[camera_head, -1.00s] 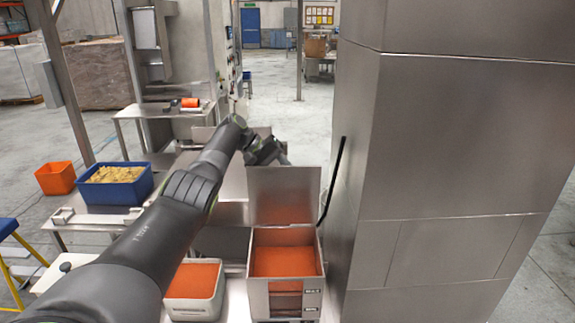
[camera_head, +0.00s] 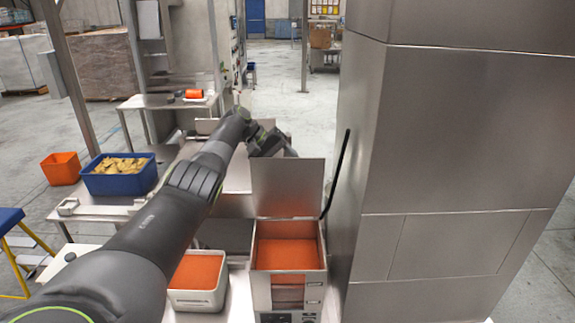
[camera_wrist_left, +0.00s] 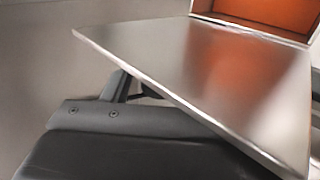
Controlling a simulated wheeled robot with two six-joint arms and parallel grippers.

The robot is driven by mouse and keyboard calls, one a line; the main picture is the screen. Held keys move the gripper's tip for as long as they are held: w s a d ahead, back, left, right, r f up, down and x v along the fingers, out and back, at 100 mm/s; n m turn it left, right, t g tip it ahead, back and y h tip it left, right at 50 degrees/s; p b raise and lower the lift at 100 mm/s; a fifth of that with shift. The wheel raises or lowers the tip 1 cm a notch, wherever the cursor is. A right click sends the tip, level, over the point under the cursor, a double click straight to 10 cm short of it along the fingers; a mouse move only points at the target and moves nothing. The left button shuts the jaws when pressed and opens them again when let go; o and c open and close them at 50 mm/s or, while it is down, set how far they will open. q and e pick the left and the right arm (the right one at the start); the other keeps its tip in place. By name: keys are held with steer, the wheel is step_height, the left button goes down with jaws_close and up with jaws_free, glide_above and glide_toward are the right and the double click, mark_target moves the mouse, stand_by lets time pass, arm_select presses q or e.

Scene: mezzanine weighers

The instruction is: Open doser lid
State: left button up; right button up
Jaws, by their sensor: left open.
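The doser (camera_head: 262,292) is an open-topped steel box with orange material inside, low in the middle of the head view. Its flat steel lid (camera_head: 287,186) stands raised along the far edge, so the opening is uncovered. My left gripper (camera_head: 282,148) is at the far side of the lid's top edge, partly hidden by the lid. In the left wrist view the lid (camera_wrist_left: 205,75) slants across the picture, with the orange doser inside beyond it. Dark parts of my left gripper (camera_wrist_left: 125,93) show under the lid edge; the jaws are open and contact is unclear. My right gripper is out of view.
A pale tub of orange material (camera_head: 196,299) stands left of the doser. A blue crate of yellow pieces (camera_head: 120,188) and an orange bin (camera_head: 61,169) are farther left. A large steel column (camera_head: 440,150) closes off the right side.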

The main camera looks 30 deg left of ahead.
arm_select(q)
steer(key=shift+s+a+r+b, duration=0.2)
steer(key=shift+a+r+b, duration=0.1)
steer(key=shift+a+r, duration=0.1)
steer(key=b+v, duration=0.1)
steer(key=v, duration=1.5)
steer(key=shift+a+r, duration=0.1)
steer(key=shift+r, duration=0.05)
